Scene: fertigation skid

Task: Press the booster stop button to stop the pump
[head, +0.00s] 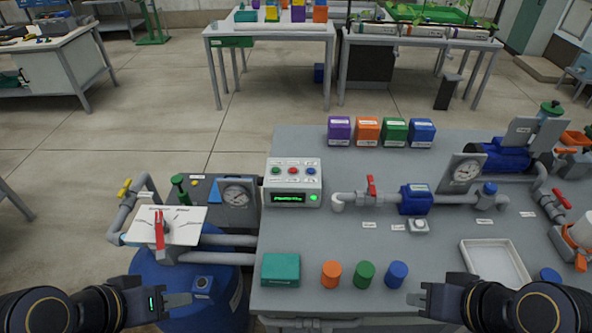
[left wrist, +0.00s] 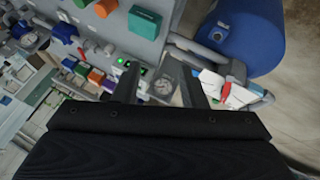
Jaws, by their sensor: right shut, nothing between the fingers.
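A white control box (head: 293,187) stands at the grey bench's left edge. Its sloped top carries a green button (head: 276,170), a red button (head: 292,171) and a blue button (head: 311,171). Its front has a lit green display and a glowing green light. The labels are too small to read, so I cannot tell which is the booster stop. My left gripper (head: 160,301) is open and empty, low at the left, apart from the box. My right gripper (head: 421,299) is shut and empty at the bench's front.
A blue tank (head: 180,268) with a red-handled valve (head: 159,232) and pipes stands left of the bench. A teal box (head: 281,270) and orange, green and blue cylinders line the front. A red-handled valve pipe (head: 371,187) is right of the control box. A white tray (head: 494,263) lies at right.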

